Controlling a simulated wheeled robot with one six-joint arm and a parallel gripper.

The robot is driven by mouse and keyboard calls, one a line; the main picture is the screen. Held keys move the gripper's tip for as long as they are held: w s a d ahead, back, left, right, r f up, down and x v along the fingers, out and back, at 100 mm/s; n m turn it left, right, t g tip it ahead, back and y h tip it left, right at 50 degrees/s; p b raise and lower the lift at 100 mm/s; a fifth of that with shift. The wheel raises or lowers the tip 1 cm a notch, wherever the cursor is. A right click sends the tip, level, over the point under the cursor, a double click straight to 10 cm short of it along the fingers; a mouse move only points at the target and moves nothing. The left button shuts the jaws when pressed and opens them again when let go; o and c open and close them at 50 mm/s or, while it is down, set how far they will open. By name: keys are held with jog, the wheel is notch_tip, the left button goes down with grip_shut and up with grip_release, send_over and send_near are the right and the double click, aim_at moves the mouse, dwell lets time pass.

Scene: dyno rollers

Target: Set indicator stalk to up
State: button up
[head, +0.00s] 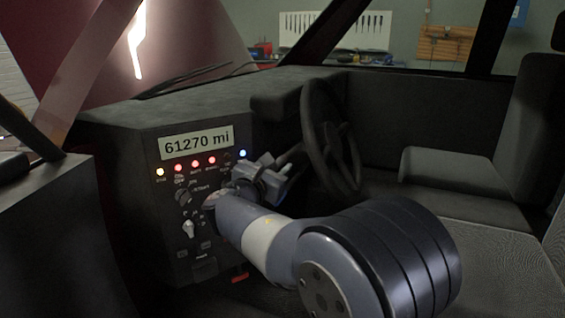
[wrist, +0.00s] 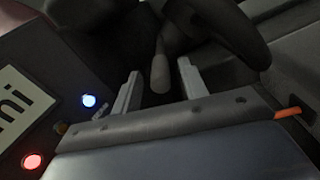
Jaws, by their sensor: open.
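The indicator stalk (wrist: 160,72) is a dark grey rod with a rounded end, seen in the wrist view in front of the steering wheel (wrist: 232,25). My gripper (wrist: 159,69) is open, with one pale finger on each side of the stalk's end. Gaps show between the stalk and both fingers. In the head view my gripper (head: 278,178) is at the left of the steering wheel (head: 322,130), beside the dashboard panel. There the stalk is dark and mostly lost behind the gripper, so its setting is hard to tell.
The panel has a display reading 61270 mi (head: 197,142), a row of coloured lights, a blue light (head: 242,153) and several knobs and switches close to my arm. The seat (head: 460,165) is at the right. A small orange piece (wrist: 288,112) shows at the right in the wrist view.

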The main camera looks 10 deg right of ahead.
aim_at(282, 156)
jog(key=shift+x, duration=2.35)
grip_shut()
